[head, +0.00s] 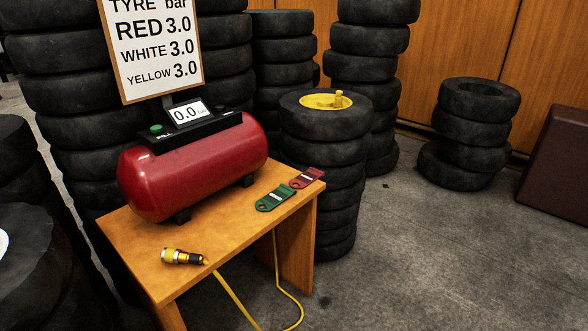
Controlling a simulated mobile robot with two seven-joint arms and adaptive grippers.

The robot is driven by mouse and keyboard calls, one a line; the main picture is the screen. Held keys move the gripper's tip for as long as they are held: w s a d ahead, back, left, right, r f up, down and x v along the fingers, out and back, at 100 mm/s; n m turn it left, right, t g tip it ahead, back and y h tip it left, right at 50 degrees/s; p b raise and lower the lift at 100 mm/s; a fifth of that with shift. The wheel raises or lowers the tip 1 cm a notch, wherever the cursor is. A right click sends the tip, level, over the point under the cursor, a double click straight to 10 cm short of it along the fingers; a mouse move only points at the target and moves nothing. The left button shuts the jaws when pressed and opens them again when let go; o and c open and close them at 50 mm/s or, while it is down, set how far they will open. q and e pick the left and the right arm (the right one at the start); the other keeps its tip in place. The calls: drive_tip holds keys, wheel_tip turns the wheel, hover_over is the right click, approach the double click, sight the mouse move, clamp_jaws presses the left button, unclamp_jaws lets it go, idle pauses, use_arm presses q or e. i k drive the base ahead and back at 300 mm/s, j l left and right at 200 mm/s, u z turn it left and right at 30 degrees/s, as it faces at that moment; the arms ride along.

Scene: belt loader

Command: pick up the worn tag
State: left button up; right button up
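Two flat tags lie side by side near the right edge of the wooden table. One is a green tag (276,195) with a pale label strip and a hole at one end. The other is a dark red tag (307,178) behind and to its right, with a pale label; its right end reaches the table edge. I cannot read the labels at this size, so I cannot tell which tag is the worn one. Neither of my grippers is in view.
A red air tank (192,165) with a display reading 0.0 stands on the table (225,240). A brass hose fitting (182,257) lies in front, its yellow hose hanging to the floor. Tyre stacks (325,150) stand close behind. Floor (430,260) at right is clear.

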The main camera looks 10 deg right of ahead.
sight(306, 178)
drive_tip(key=i+l, duration=0.15)
drive_tip(key=l, duration=0.2)
drive_tip(key=i+l, duration=0.1)
drive_tip(key=l, duration=0.3)
drive_tip(key=i+l, duration=0.15)
drive_tip(key=l, duration=0.2)
drive_tip(key=i+l+u, duration=0.1)
drive_tip(key=l, duration=0.3)
drive_tip(key=i+l, duration=0.1)
drive_tip(key=l, duration=0.25)
